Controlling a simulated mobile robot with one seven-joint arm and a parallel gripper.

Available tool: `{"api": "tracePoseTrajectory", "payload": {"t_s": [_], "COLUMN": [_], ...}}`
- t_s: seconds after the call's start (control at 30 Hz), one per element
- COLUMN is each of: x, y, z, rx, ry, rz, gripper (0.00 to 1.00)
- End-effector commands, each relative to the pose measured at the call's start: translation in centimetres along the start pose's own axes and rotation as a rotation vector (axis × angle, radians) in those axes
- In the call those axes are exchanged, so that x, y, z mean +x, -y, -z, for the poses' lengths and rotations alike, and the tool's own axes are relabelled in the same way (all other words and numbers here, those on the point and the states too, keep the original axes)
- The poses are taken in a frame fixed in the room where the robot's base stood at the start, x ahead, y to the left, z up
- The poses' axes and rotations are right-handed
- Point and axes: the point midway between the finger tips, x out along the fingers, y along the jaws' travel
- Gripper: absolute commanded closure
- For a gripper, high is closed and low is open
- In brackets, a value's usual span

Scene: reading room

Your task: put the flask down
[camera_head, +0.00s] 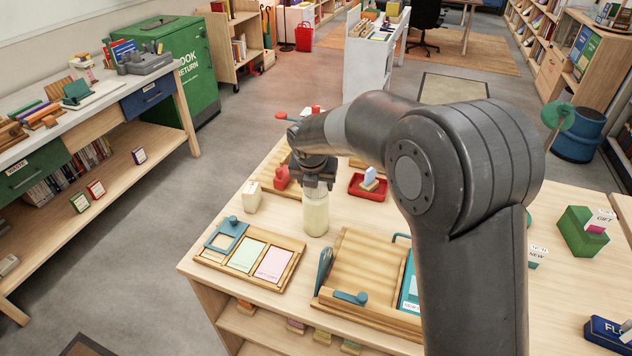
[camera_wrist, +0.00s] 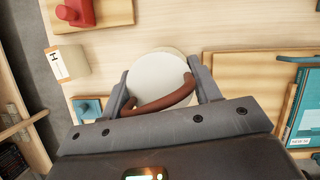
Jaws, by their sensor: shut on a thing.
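The flask is a cream cylinder (camera_head: 315,215) that hangs upright below my gripper (camera_head: 318,182), over the wooden table (camera_head: 265,209). In the wrist view its pale round top (camera_wrist: 158,75) sits between the two fingers of my gripper (camera_wrist: 160,90), with a brown curved handle (camera_wrist: 160,101) across it. My gripper is shut on the flask. I cannot tell whether the flask's base touches the tabletop. The base is close to a card tray (camera_head: 213,264) on its left and a wooden paper trimmer (camera_head: 360,262) on its right.
A cream block (camera_head: 252,196) stands left of the flask. A red tray (camera_head: 367,187) and a red stamp-like piece (camera_head: 282,178) lie behind it. A green box (camera_head: 580,232) stands at the right.

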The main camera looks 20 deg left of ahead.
Motion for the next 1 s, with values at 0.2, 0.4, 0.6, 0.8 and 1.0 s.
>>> {"api": "tracePoseTrajectory", "payload": {"t_s": [0.2, 0.4, 0.6, 0.8, 1.0], "x": [0.1, 0.1, -0.2, -3.3, -7.7], "y": [0.0, 0.0, 0.0, 0.1, 0.1], "z": [0.1, 0.1, -0.1, -0.1, -0.2], "rx": [0.000, 0.000, -0.001, 0.001, 0.001], "ry": [-0.001, -0.001, 0.000, 0.002, 0.003], "rz": [0.001, 0.001, 0.000, -0.001, -0.001], "gripper": [0.29, 0.21, 0.21, 0.21, 0.21]}}
